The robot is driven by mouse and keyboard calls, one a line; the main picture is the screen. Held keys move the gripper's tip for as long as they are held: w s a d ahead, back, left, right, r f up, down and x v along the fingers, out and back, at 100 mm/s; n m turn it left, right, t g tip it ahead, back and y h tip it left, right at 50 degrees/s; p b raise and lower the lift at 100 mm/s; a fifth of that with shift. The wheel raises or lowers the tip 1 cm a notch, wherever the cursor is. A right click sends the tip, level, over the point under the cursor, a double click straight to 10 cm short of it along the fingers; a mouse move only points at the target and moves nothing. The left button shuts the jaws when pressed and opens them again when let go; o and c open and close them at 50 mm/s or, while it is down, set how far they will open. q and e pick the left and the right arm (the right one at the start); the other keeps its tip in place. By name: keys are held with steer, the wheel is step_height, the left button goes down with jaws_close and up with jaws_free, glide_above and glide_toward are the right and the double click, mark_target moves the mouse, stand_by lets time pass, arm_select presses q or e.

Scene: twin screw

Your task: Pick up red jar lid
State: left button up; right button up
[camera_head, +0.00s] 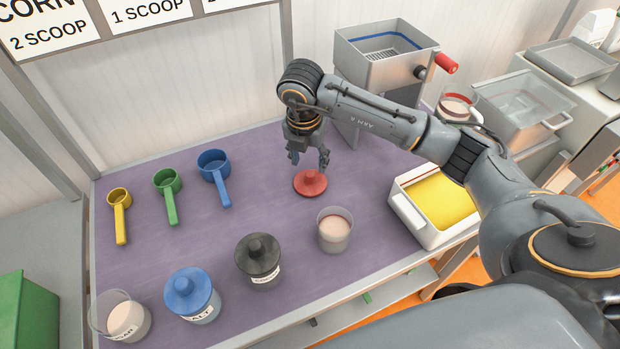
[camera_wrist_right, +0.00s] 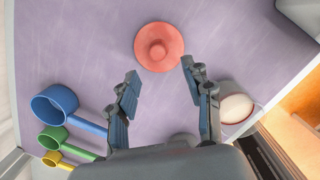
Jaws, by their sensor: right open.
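The red jar lid (camera_head: 310,183) lies flat on the purple table mat, its round knob facing up. In the right wrist view the red jar lid (camera_wrist_right: 159,47) is beyond the fingertips, near the top middle. My right gripper (camera_head: 309,164) hangs above and just behind the lid, fingers pointing down. In the right wrist view my right gripper (camera_wrist_right: 158,78) is open and empty, with the fingers spread apart and not touching the lid. My left gripper is not in view.
An open jar (camera_head: 334,230) stands close in front of the lid. The black-lidded jar (camera_head: 259,260) and blue-lidded jar (camera_head: 193,296) stand front left. Yellow, green and blue scoops (camera_head: 214,170) lie left. A white container (camera_head: 412,215) is right, a metal machine (camera_head: 375,65) behind.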

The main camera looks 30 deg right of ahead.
mark_target(310, 173)
steer(key=shift+w+f, duration=0.1)
steer(key=shift+f, duration=0.55)
steer(key=shift+w+d+f, duration=0.1)
steer(key=shift+w+f, duration=0.05)
steer(key=shift+f, duration=0.2)
steer(key=shift+w+f, duration=0.1)
steer(key=shift+f, duration=0.15)
steer(key=f+p, duration=0.1)
steer(key=f, duration=0.1)
steer(key=d+f+p, duration=0.1)
steer(key=f, duration=0.1)
steer(key=shift+w+f, duration=0.1)
steer(key=shift+w, duration=0.1)
steer(key=shift+w+f, duration=0.1)
steer(key=shift+f, duration=0.1)
steer(key=shift+a, duration=0.1)
steer(key=shift+c, duration=0.6)
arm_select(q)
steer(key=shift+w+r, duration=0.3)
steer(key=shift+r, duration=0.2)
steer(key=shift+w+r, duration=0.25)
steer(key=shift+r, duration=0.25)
arm_select(e)
steer(key=c, duration=0.9)
